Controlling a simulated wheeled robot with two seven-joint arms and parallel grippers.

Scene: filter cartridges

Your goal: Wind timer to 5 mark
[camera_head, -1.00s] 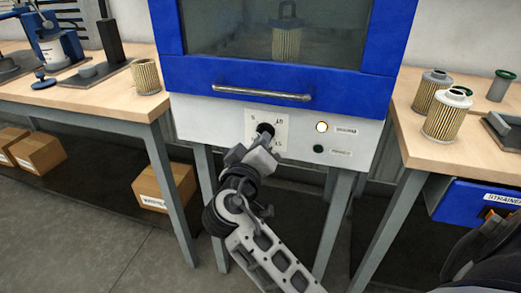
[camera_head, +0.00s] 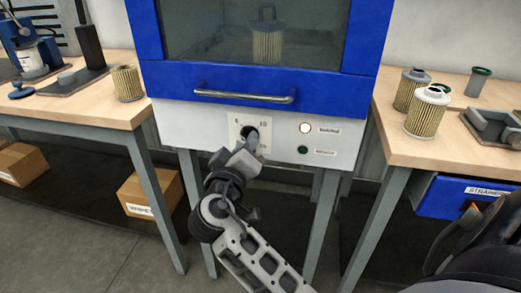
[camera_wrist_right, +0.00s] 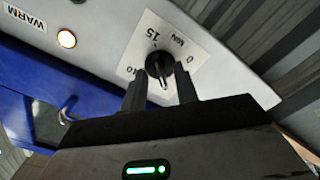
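The timer is a black knob (camera_wrist_right: 160,64) on a white dial plate (camera_wrist_right: 196,50), which bears the marks 0, 10, 15 and MIN in the right wrist view. A light line on the knob points toward the gripper; the 5 mark is not visible there. In the head view the plate (camera_head: 236,124) is on the white front panel below the blue cabinet door. My right gripper (camera_wrist_right: 161,82) is open, its two dark fingers apart on either side of the knob. Whether they touch it is unclear. The right gripper (camera_head: 250,145) partly covers the dial in the head view. My left gripper is out of view.
A lit lamp (camera_head: 305,128) and a dark green button (camera_head: 302,149) sit right of the dial. The door handle (camera_head: 243,96) runs above. Filter cartridges (camera_head: 426,112) stand on the right bench (camera_head: 400,148); another cartridge (camera_head: 126,83) stands on the left bench.

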